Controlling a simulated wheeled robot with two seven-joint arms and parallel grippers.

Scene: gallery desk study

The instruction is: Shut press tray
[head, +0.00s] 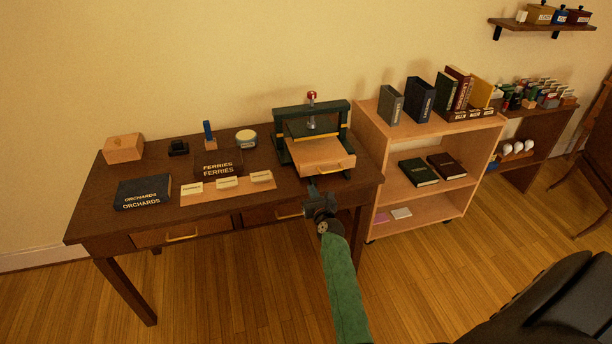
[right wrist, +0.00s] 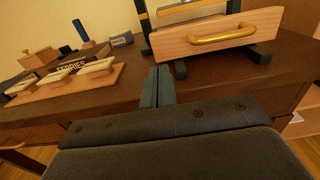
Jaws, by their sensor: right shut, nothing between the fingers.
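The press (head: 310,118) is a dark green frame with a red-topped screw, standing at the right end of the dark desk. Its light wooden tray (head: 318,153) sticks out of the front, with a brass handle (head: 332,168) on its face. The right wrist view shows the tray front (right wrist: 220,34) and its brass handle (right wrist: 222,38) close up. My right gripper (head: 311,188) is shut and empty at the desk's front edge, just below and left of the handle. In the right wrist view its fingers (right wrist: 157,86) lie together, apart from the tray. My left gripper is out of view.
On the desk (head: 90,208) lie an ORCHARDS book (head: 143,192), a FERRIES book (head: 218,166), a card holder (head: 228,188), a wooden box (head: 123,148) and a round tin (head: 246,138). A wooden bookcase (head: 430,208) stands close on the right.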

